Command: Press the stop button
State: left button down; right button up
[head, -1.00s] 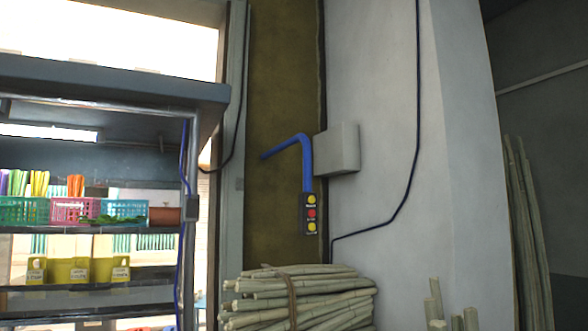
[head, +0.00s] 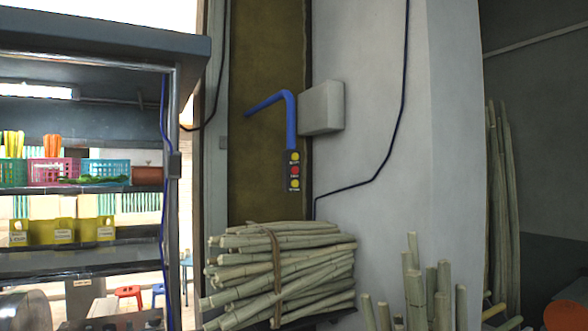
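A dark button panel (head: 294,171) hangs at the lower end of a blue bent pipe (head: 290,120), in front of a brown wall strip. It carries a yellow button at the top, a red button (head: 294,170) in the middle and a yellow button at the bottom. The labels are too small to read, so which one is the stop button cannot be read. Neither of my grippers shows in the head view.
More upright canes (head: 430,290) are at the lower right. A grey box (head: 321,107) is on the white wall. A metal shelf (head: 90,195) with baskets and yellow bins fills the left.

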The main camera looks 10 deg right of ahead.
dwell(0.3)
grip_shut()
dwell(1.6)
